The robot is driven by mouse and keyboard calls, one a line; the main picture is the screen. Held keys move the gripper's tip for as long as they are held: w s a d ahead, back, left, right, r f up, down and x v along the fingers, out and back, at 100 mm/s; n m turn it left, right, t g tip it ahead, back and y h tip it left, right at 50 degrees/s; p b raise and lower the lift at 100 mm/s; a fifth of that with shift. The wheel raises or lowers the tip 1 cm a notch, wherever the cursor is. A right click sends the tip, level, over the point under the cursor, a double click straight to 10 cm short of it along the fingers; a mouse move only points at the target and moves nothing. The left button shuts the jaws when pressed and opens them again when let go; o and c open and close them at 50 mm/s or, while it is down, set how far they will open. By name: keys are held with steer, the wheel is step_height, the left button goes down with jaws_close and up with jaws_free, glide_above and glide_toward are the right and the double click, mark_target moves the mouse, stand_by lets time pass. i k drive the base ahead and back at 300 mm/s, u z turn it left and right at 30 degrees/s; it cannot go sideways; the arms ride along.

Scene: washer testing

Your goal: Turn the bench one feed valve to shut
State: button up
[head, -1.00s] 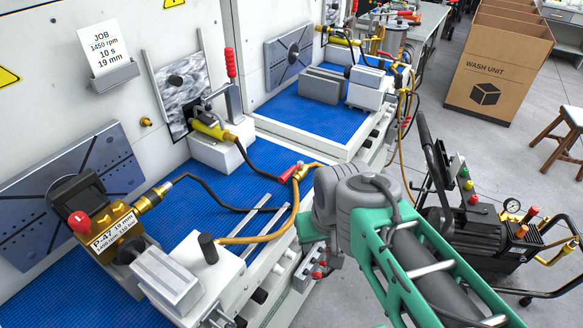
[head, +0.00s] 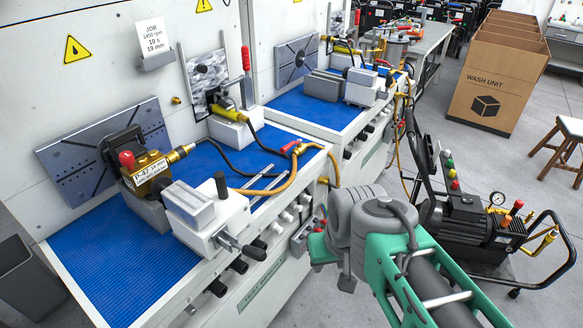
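A small valve with a red lever (head: 290,147) and a brass body sits at the front right edge of the near bench's blue bed (head: 110,262). A yellow hose and a dark hose run from it. The lever lies slantwise; I cannot tell whether it is open or shut. The brass pump body (head: 150,172) with a red knob and a P-47 tag is on the left of the same bench. My arm reaches in from the lower right, and its grey wrist is right of and below the valve, apart from it. My gripper's fingers do not show.
A second bench with a blue bed (head: 310,108) stands behind. A black pump cart (head: 470,225) with a gauge is close on the right of my arm. A cardboard wash unit box (head: 497,75) and a stool (head: 568,130) stand farther right. A grey bin (head: 25,280) is at left.

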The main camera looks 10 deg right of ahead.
mark_target(283, 149)
steer(key=k, duration=0.25)
steer(key=z, duration=1.75)
steer(key=i, duration=1.45)
steer(key=u, duration=4.1)
steer(key=i, duration=1)
steer(key=u, duration=0.05)
